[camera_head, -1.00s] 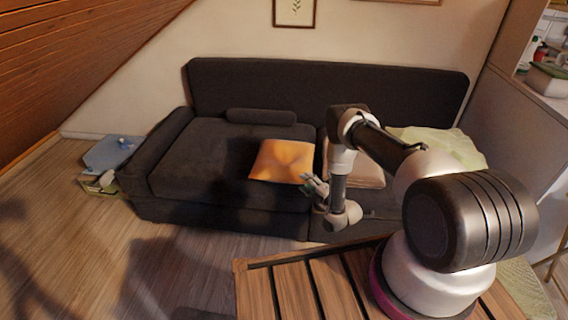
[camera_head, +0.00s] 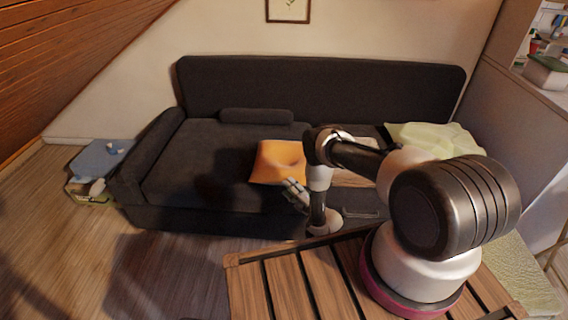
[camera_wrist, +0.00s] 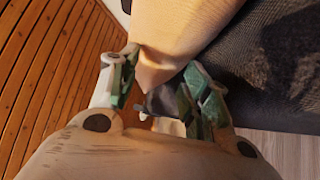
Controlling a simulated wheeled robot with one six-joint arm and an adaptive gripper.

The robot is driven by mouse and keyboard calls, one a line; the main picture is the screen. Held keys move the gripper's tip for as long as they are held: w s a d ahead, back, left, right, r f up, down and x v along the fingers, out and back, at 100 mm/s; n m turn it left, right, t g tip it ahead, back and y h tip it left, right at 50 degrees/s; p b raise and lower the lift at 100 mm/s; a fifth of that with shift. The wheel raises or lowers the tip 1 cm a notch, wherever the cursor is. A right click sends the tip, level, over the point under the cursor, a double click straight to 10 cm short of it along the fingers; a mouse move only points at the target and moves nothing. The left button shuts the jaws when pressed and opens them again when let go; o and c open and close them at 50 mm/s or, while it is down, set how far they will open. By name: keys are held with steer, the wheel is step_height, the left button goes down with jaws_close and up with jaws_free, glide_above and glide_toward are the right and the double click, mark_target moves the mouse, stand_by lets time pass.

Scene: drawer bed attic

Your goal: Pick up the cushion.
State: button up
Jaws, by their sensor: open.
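An orange cushion (camera_head: 277,160) lies on the seat of the dark sofa in the head view, its right side partly hidden by my arm. In the wrist view the cushion (camera_wrist: 180,28) fills the top middle, and its pointed corner hangs between the fingertips. My gripper (camera_head: 294,192) is at the cushion's front right corner in the head view. In the wrist view my gripper (camera_wrist: 160,85) is open, one green-padded finger on each side of the corner. I cannot tell whether either finger touches the cloth.
The dark sofa (camera_head: 190,165) stands against the wall, with a dark bolster (camera_head: 256,116) on its seat. A pale green cloth (camera_head: 435,138) lies at its right end. A slatted wooden surface (camera_head: 290,285) is in front. A blue-topped box (camera_head: 100,158) stands left of the sofa.

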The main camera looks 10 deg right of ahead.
steer(key=shift+x, duration=2.8)
steer(key=c, duration=1)
